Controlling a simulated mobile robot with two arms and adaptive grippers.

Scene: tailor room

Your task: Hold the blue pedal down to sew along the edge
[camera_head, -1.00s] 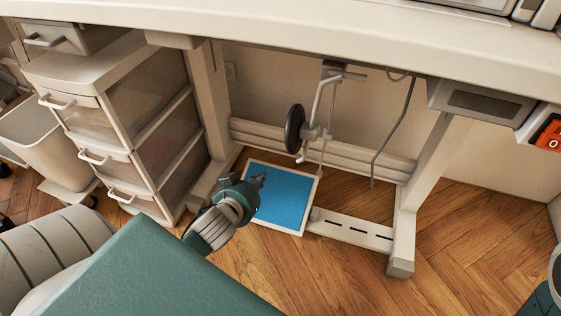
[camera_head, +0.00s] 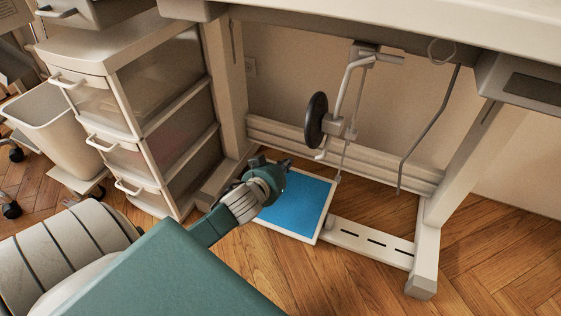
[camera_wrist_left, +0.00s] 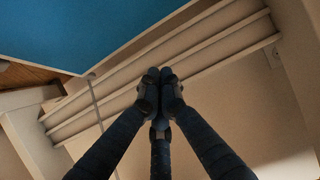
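The blue pedal (camera_head: 301,205) is a flat blue plate with a pale frame, low under the sewing table. Its blue surface also fills the upper left of the left wrist view (camera_wrist_left: 80,25). In the head view my left gripper (camera_head: 272,163) overlaps the pedal's far left corner and hides it. In the left wrist view its dark fingers (camera_wrist_left: 160,76) meet at the tips with nothing between them, and the tips appear apart from the blue surface. Contact elsewhere cannot be told. My right gripper is not in view.
A drawer unit (camera_head: 150,110) stands left of the pedal. The table leg (camera_head: 430,235) and slotted foot bar (camera_head: 365,240) are at right. A black wheel (camera_head: 316,120) and linkage hang above the pedal. Wooden floor (camera_head: 330,285) is open in front.

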